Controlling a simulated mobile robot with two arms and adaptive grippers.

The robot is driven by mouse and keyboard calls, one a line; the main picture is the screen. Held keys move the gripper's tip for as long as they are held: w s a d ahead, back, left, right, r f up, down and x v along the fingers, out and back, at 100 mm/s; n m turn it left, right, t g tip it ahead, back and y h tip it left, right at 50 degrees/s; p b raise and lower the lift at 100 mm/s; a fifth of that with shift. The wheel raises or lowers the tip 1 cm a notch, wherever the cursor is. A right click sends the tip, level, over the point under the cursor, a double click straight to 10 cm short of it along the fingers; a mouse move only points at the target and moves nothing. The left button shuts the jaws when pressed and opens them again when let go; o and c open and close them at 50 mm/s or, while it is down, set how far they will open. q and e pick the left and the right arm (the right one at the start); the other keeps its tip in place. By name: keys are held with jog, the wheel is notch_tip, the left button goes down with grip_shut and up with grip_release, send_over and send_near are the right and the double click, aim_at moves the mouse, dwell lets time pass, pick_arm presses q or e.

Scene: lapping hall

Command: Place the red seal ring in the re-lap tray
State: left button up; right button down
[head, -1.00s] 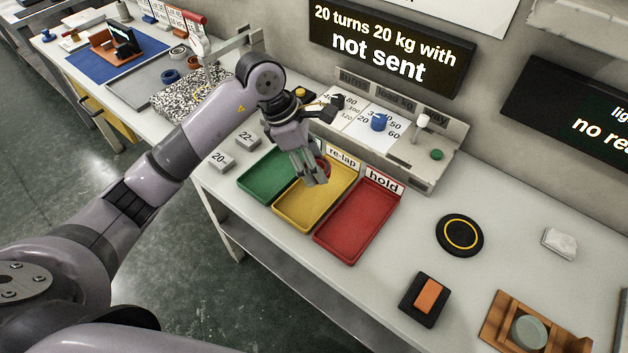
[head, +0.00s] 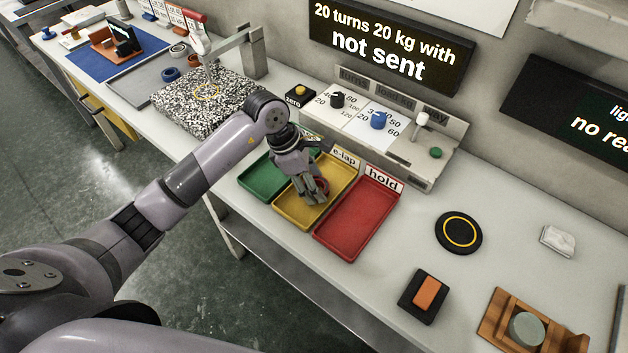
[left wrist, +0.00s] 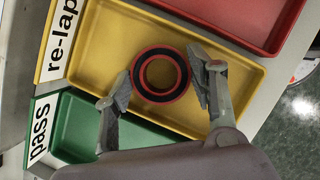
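The red seal ring (left wrist: 160,75) shows as a red and dark ring between the two fingers of my left gripper (left wrist: 162,82) in the left wrist view. The fingers sit against opposite sides of it, so the gripper looks shut on it. The ring is over the yellow re-lap tray (left wrist: 100,42); whether it touches the floor cannot be told. In the head view my left gripper (head: 314,198) is low over the re-lap tray (head: 292,212), with part of the ring (head: 323,185) showing beside the fingers. My right gripper is not in view.
The green pass tray (head: 258,183) and the red hold tray (head: 355,222) flank the yellow tray. A control panel (head: 400,150) with knobs stands behind. A black disc (head: 459,234) and an orange-topped block (head: 425,296) lie to the right.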

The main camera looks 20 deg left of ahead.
pick_arm(q)
jog(key=o, duration=0.4)
jog(key=shift+r, duration=0.1)
jog(key=b+v, duration=0.1)
jog(key=v, duration=1.1)
